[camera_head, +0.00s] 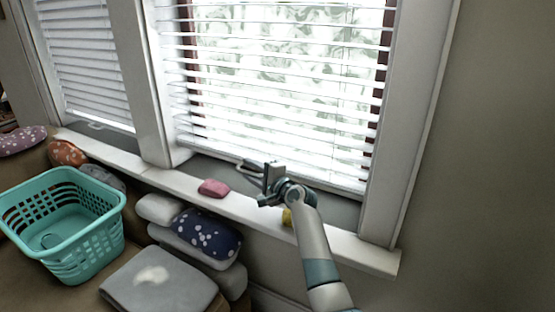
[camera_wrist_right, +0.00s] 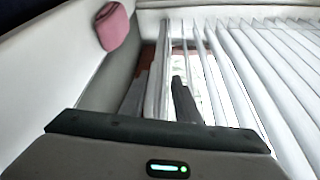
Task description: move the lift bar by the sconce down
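A white blind covers the right window, with its bottom rail (camera_head: 300,175) just above the sill. In the right wrist view a dark finger (camera_wrist_right: 183,100) points at the blind slats (camera_wrist_right: 235,80); whether the fingers are apart is unclear. A second lift bar (camera_head: 97,125) hangs under the left blind (camera_head: 90,70). No sconce is visible. My left gripper is not in view.
The white sill (camera_head: 345,243) runs below the blinds. A teal basket (camera_head: 85,245), cushions (camera_head: 208,232) and a grey folded cloth (camera_head: 160,285) lie lower left. The right wall is bare.

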